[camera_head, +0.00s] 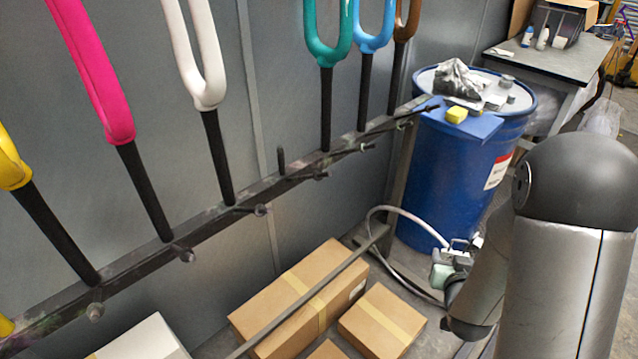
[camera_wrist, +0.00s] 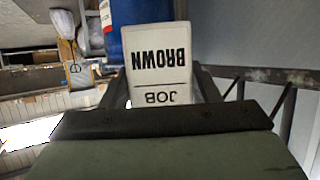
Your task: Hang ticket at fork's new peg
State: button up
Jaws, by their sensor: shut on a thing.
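A white ticket (camera_wrist: 158,65) reads "JOB BROWN", upside down in the wrist view. My gripper (camera_wrist: 160,88) is shut on it, with a dark finger on each side. In the head view my gripper (camera_head: 447,272) is low, right of the rail and in front of the blue drum; I cannot make out the ticket clearly there. The brown fork (camera_head: 407,20) stands at the far right end of the dark rail (camera_head: 215,215). Short pegs stick out from the rail's front, one (camera_head: 366,148) near the blue fork. A bare upright stub (camera_head: 281,158) stands between the white and teal forks.
Yellow, pink (camera_head: 95,70), white (camera_head: 195,50), teal (camera_head: 327,35) and light blue forks stand along the rail. A blue drum (camera_head: 440,185) stands beyond its right end. Cardboard boxes (camera_head: 300,290) and a slanting bar lie below. A grey hose (camera_head: 400,212) curves near my gripper.

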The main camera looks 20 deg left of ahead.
jog(key=s+a+r+n+g+y, duration=0.1)
jog(key=s+a+r+n+y, duration=0.25)
jog(key=a+r, duration=0.4)
jog(key=s+a+r+n+g+y, duration=0.2)
jog(key=s+a+r+n+y, duration=0.15)
jog(key=a, duration=0.75)
jog(key=s+a+r+n+g+y, duration=0.1)
jog(key=s+a+r+n+g, duration=0.1)
jog(key=s, duration=0.4)
jog(key=s+a+r+n+g+y, duration=0.2)
jog(key=s+a+r, duration=0.3)
jog(key=s+a, duration=0.1)
jog(key=shift+s+a+n+g+y, duration=0.3)
jog(key=shift+s+a+n, duration=0.1)
jog(key=shift+a, duration=0.25)
jog(key=f+b+x, duration=0.1)
jog(key=x, duration=1.5)
jog(key=shift+d+f+b, duration=0.2)
jog(key=shift+d+b, duration=0.1)
jog(key=shift+b, duration=0.05)
jog(key=shift+s+f, duration=0.1)
